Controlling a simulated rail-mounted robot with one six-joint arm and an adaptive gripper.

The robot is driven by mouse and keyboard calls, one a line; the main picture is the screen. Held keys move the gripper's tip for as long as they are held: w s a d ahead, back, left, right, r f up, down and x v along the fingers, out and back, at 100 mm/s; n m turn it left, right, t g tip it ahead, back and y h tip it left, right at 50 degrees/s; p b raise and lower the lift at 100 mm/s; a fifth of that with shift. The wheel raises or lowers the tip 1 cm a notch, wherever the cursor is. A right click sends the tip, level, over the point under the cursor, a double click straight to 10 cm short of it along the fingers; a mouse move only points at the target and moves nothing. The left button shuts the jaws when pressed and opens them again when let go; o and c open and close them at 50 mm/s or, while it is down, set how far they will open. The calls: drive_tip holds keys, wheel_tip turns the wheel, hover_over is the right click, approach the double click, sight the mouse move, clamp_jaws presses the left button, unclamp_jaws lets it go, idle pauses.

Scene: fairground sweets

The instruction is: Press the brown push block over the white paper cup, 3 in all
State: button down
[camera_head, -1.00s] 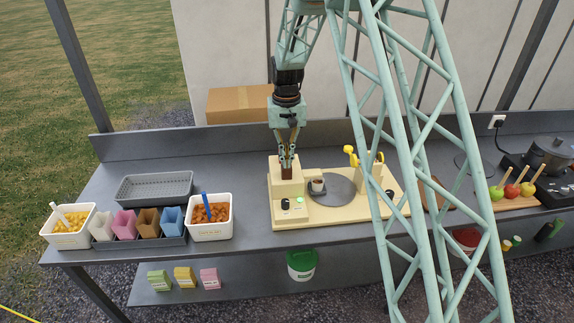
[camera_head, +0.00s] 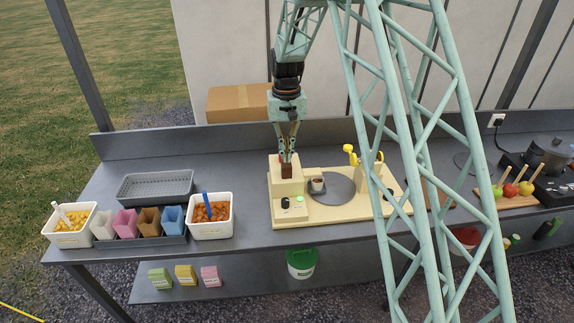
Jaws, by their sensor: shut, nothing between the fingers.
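The brown push block (camera_head: 287,171) stands in the top of the cream housing at the left end of the cream machine (camera_head: 330,213). My gripper (camera_head: 287,159) points straight down and is shut, with its fingertips just above or at the block's top; I cannot tell whether they touch. The white paper cup (camera_head: 317,184) stands just right of the housing, at the left edge of the round grey plate (camera_head: 342,191). Something brown shows in the cup.
A yellow-handled tool (camera_head: 351,151) stands at the machine's back right. White tubs of yellow (camera_head: 70,240) and orange sweets (camera_head: 211,226) flank coloured paper bags on the left. My pale green lattice structure hides part of the right side.

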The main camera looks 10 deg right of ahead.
sight(287, 164)
drive_tip(key=shift+f+b, duration=1)
drive_tip(key=shift+f, duration=0.95)
idle(0.4)
drive_tip(key=shift+r+p, duration=0.85)
drive_tip(key=shift+r, duration=1.1)
drive_tip(key=shift+f+b, duration=1.1)
drive_tip(key=shift+f, duration=1)
drive_tip(key=shift+r, duration=0.25)
drive_tip(key=shift+r+p, duration=0.95)
drive_tip(key=shift+r, duration=0.9)
